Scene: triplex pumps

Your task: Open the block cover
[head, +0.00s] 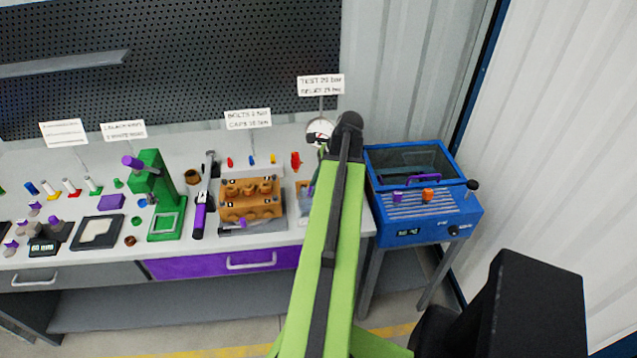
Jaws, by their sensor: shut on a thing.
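I cannot tell for certain which part is the block cover. A brown block (237,212) with several round caps on top sits on a grey base on the bench. To the right stands a blue machine (425,228) with a dark see-through lid (408,160) and a purple handle (409,179) at the lid's front. The lid looks down. My green arm reaches up the middle, between the block and the blue machine, and hides the bench's right end. My gripper does not show; the arm hides it.
A purple-handled tool (200,205) lies left of the block, and a green press (160,195) stands further left. A dial gauge (319,131) and small coloured parts stand behind. The bench (105,250) has a purple drawer front (205,264). A ribbed wall (560,130) closes the right side.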

